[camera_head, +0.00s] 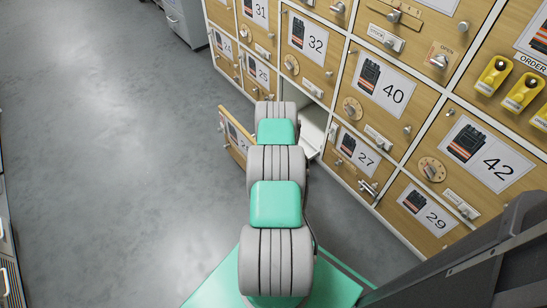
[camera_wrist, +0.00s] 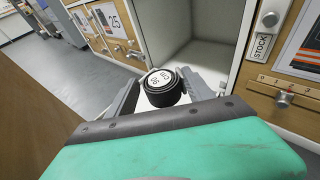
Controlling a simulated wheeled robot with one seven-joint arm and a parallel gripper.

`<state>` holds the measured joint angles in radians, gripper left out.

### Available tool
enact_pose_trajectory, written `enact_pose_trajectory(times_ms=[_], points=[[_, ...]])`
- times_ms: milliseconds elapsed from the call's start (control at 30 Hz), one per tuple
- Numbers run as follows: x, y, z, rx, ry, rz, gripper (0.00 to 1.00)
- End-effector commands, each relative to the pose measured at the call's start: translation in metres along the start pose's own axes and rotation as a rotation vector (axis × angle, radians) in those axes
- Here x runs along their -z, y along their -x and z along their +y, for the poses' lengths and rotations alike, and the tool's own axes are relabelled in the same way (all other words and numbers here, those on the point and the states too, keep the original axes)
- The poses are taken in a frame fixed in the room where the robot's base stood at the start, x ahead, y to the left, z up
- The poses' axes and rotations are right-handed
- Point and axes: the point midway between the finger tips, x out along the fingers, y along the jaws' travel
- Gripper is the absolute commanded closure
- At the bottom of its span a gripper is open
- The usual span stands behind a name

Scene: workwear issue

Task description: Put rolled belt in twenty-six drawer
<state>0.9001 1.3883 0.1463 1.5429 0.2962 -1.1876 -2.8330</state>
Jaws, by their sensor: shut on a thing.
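The rolled belt (camera_wrist: 168,92) is a small black coil with a white, marked top in the wrist view. My gripper (camera_wrist: 165,90) is shut on it, one finger on each side. The belt is in front of an open compartment (camera_wrist: 197,45) with pale walls and a white floor; I cannot tell whether it touches anything below. In the head view the opening (camera_head: 312,125) shows between fronts 25 and 27, partly behind my arm. Its open wooden front (camera_head: 237,140) stands out to the left, its number mostly hidden. My gripper and the belt are hidden there by my arm.
Closed numbered fronts with knobs and dials surround the opening, among them 25 (camera_head: 261,75), 27 (camera_head: 358,155) and 32 (camera_head: 311,43). A brown panel (camera_wrist: 30,110) stands close on the left in the wrist view. The grey floor (camera_head: 110,150) is clear to the left.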

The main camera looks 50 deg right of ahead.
Motion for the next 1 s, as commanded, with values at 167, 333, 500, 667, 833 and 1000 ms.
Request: enact_pose_trajectory(times_ms=[167,333,500,667,833,1000], points=[[0.050,0.007,-0.009,0.002,-0.001,-0.002,0.85],[0.063,-0.014,-0.008,0.003,-0.004,-0.009,0.85],[0.074,-0.065,-0.002,0.002,-0.002,-0.008,0.85],[0.090,-0.107,0.003,0.001,-0.002,-0.005,0.85],[0.104,-0.136,0.006,0.002,-0.002,-0.006,0.85],[0.103,-0.145,0.008,0.005,-0.003,-0.003,0.85]])
